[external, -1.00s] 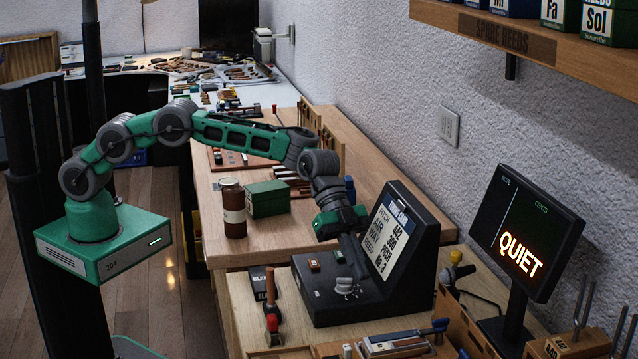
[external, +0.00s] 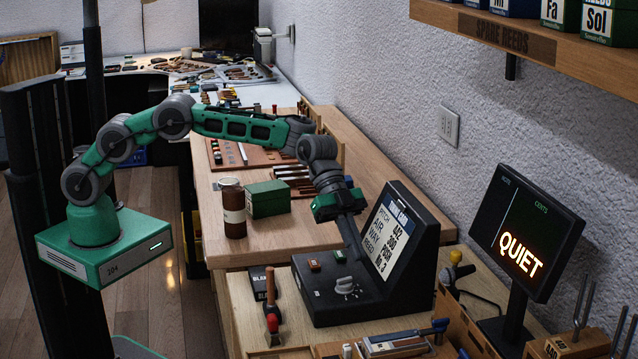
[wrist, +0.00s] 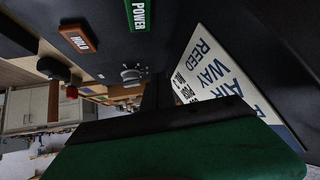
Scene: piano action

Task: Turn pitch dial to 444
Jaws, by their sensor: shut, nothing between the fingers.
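The pitch dial (external: 346,286) is a grey knob on the flat deck of a black console (external: 318,304). The console's tilted screen (external: 388,236) reads pitch 442, air 300, way push, reed no. 3. My gripper (external: 359,256) is shut and empty. It points down above the deck, behind the dial and close to the screen, apart from the dial. The dial's exact pointer angle is too small to read.
A red hold button (wrist: 77,40) and a green power button (wrist: 138,14) sit on the deck near the dial. A monitor (external: 525,235) reading "QUIET" stands to the right. A brown jar (external: 232,208) and green box (external: 268,198) stand behind left. Tools lie in front.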

